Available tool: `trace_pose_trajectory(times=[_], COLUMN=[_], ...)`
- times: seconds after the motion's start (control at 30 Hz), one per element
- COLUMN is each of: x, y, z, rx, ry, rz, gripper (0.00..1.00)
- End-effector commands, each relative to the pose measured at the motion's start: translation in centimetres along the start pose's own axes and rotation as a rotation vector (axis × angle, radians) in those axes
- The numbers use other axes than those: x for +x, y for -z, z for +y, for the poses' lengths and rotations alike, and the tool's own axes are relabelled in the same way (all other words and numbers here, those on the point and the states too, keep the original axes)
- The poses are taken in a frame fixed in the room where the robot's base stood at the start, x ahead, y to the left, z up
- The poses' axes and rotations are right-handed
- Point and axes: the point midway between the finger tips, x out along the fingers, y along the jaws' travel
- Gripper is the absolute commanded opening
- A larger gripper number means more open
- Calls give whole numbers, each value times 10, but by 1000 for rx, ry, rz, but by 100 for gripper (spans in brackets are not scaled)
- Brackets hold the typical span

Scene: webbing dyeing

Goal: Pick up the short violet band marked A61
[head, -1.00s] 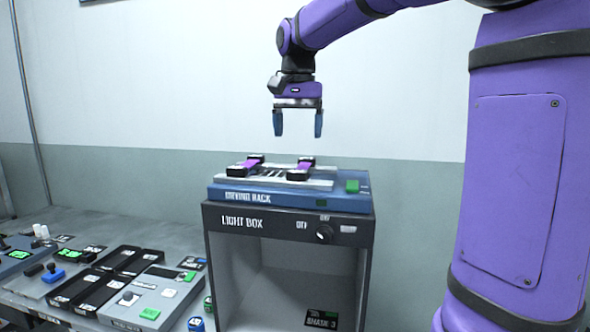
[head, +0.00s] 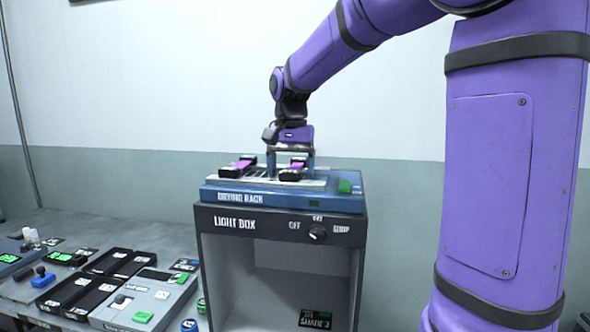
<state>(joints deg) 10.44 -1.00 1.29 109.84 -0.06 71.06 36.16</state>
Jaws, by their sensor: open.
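Two short violet bands with black ends lie on the drying rack (head: 280,199), which sits on top of the light box (head: 210,222). The left band (head: 241,167) is clear of my gripper. The right band (head: 298,165) appears between my gripper's fingers. No A61 mark is readable on either band, so I cannot tell which one carries it. My gripper (head: 291,166) points down, open, with one blue finger on each side of the right band in the picture. Whether the fingers touch the band or rack is not clear.
A green button (head: 345,186) sits at the rack's right. On the bench at left are black trays (head: 110,262) and a grey device (head: 145,300). A wall stands behind.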

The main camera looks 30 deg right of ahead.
Motion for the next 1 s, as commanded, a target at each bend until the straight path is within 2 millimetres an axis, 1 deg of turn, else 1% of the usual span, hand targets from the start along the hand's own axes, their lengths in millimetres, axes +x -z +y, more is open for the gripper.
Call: trace_pose_trajectory(times=[0.07,0.1,0.17,0.2,0.3,0.33,0.37,0.6,0.73,0.87,1.0], x=[0,0,0,0,0,0,0,-1,-6,-18,-35], y=[0,0,0,0,0,0,0,0,0,0,0], z=[0,0,0,0,0,0,0,0,0,0,0], rx=[0,0,0,0,0,0,0,0,0,0,0], ry=[0,0,0,0,0,0,0,0,1,2,2], rz=[0,0,0,0,0,0,0,0,1,1,1], gripper=[79,70,56,47,24,24,21,20,20,20,20])
